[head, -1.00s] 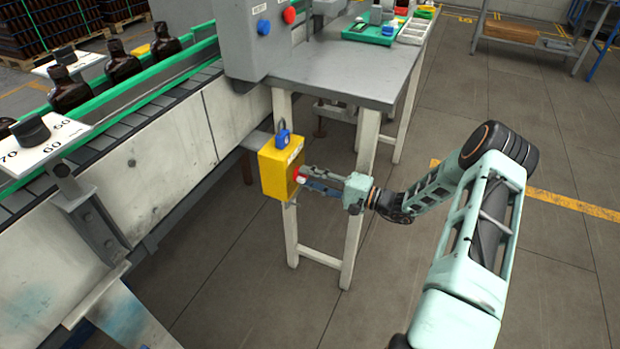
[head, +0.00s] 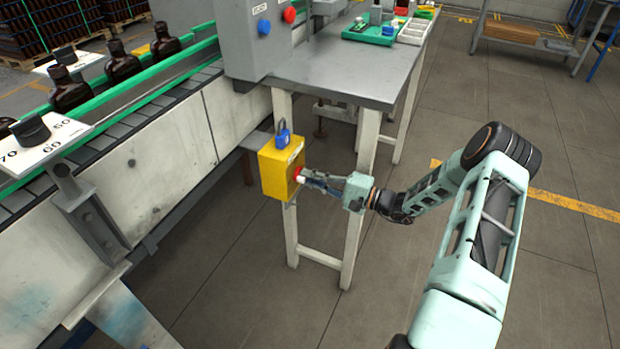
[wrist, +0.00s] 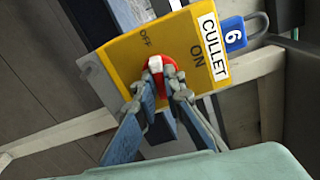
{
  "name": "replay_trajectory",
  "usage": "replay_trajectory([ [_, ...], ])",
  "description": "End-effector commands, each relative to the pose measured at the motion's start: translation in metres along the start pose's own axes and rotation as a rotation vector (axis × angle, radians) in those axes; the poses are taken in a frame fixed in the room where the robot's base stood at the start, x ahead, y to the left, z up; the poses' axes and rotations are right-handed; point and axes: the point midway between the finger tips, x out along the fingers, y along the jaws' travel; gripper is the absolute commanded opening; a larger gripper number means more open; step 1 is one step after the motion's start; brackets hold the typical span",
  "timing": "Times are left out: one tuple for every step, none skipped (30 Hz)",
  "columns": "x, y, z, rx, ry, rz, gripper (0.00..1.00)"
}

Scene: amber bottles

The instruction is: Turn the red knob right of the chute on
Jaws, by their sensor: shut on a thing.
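The yellow box (head: 272,176) hangs beside the table leg, with a blue padlock (head: 283,137) on top. It also shows in the wrist view (wrist: 118,52), with a CULLET label and the words OFF and ON. The red knob (wrist: 169,68) sits on its face, with a white mark on the side toward OFF. The knob's edge also shows in the head view (head: 298,173). My gripper (wrist: 159,88) is shut on the knob, one fingertip on each side. In the head view my gripper (head: 304,179) reaches the box from the right. The fingertips hide the knob's lower part.
A conveyor (head: 160,95) with dark bottles (head: 122,65) runs along the left. A grey cabinet (head: 245,40) with blue and red buttons stands above the box. A grey table (head: 340,75) stands behind.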

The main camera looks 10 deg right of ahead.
Motion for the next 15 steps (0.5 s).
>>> replay_trajectory([
  [-0.0007,0.0006,-0.0003,0.036,0.001,0.000,0.00],
  [-0.0007,0.0005,-0.0004,0.059,0.002,0.000,0.00],
  [-0.0007,0.0004,-0.0005,0.093,0.002,-0.001,0.00],
  [-0.0007,0.0003,-0.0005,0.119,0.002,-0.001,0.00],
  [-0.0007,0.0002,-0.0005,0.146,0.002,-0.001,0.00],
  [-0.0008,0.0001,-0.0005,0.184,0.002,-0.002,0.00],
  [-0.0008,0.0001,-0.0004,0.212,0.002,-0.002,0.00],
  [-0.0008,0.0001,-0.0004,0.241,0.001,-0.001,0.00],
  [-0.0008,0.0002,-0.0003,0.280,0.001,-0.001,0.00],
  [-0.0008,0.0002,-0.0002,0.308,0.001,-0.001,0.00],
  [-0.0007,0.0003,-0.0001,0.336,0.001,0.000,0.00],
  [-0.0007,0.0003,-0.0001,0.375,0.001,0.000,0.00],
  [-0.0007,0.0003,-0.0001,0.403,0.001,0.000,0.00],
  [-0.0006,0.0003,-0.0001,0.432,0.001,0.000,0.00],
  [-0.0006,0.0002,-0.0001,0.470,0.001,0.000,0.00],
])
